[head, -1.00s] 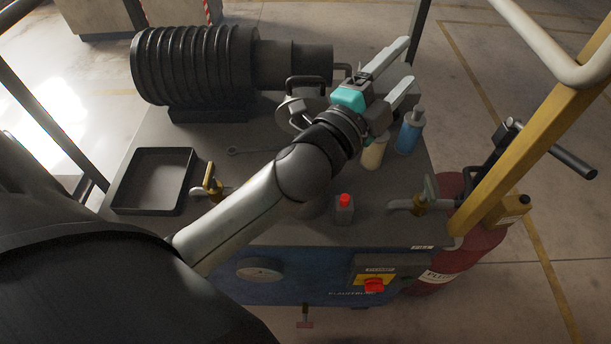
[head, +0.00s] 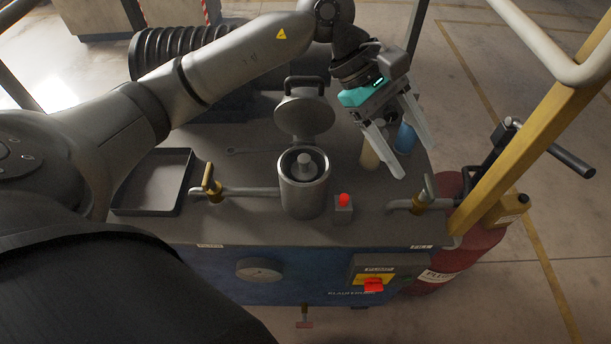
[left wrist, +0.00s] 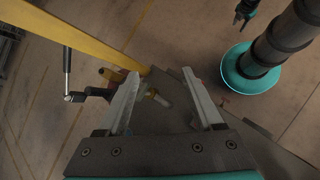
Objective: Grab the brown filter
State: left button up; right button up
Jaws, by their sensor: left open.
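The brown filter, a tan cylinder (head: 370,158), stands at the right side of the cart top in the head view. The near finger of my left gripper (head: 411,158) covers part of it. The left gripper is open and empty, tilted down to the right, and shows above and beside the filter; I cannot tell whether it touches. A blue cylinder (head: 405,140) stands just right of the filter, partly behind the fingers. In the left wrist view both fingers (left wrist: 167,90) are spread, and I cannot make out the filter. A small dark shape there seems to be my right gripper (left wrist: 244,14).
An open metal canister (head: 304,185) with a raised lid (head: 305,115) stands mid-cart. Near it are a red button box (head: 344,208), brass-coloured valves (head: 211,184) and a black tray (head: 153,182). A yellow post (head: 530,130) and red extinguisher (head: 470,240) border the right.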

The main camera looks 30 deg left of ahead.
pick_arm(q)
jog(key=w+a+f+m+y, duration=0.15)
jog(key=a+y, duration=0.35)
jog(key=a, duration=0.5)
jog(key=y, duration=0.4)
send_over(304, 158)
jog(key=w, duration=0.1)
notch_tip(304, 158, down, 8)
jog(key=shift+a+f+p, duration=0.1)
jog(key=shift+p, duration=0.2)
jog(key=shift+n, duration=0.25)
jog(key=f, duration=0.2)
jog(key=s+f+p, duration=0.1)
jog(key=f, duration=0.1)
jog(key=shift+f, duration=0.55)
grip_shut()
